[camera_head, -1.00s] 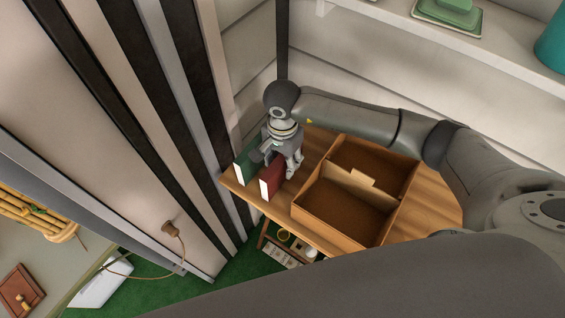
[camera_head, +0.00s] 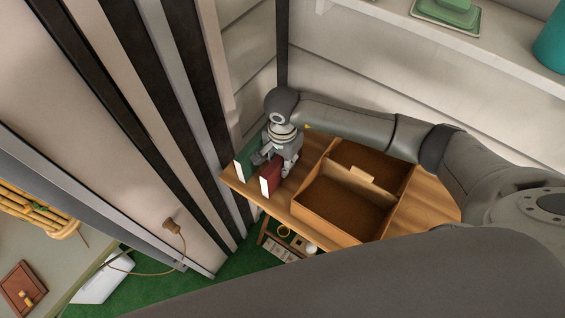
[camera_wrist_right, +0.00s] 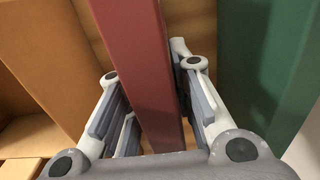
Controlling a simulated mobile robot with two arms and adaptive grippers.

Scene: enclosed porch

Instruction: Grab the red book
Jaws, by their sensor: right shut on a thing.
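The red book (camera_head: 271,177) stands upright near the left end of a wooden table, its white page edge facing the camera. It also shows in the right wrist view (camera_wrist_right: 140,60), running between the two fingers. My right gripper (camera_head: 279,160) comes down over the book from above. In the wrist view the right gripper (camera_wrist_right: 155,105) has one finger on each side of the book, shut on it; the finger at the right lies close along its side. My left gripper is not in view.
A green book (camera_head: 246,165) stands just left of the red one, also in the wrist view (camera_wrist_right: 262,60). A brown divided box (camera_head: 338,222) sits right of it on the wooden table (camera_head: 425,205). A wall is close behind; a white shelf (camera_head: 400,22) is above.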

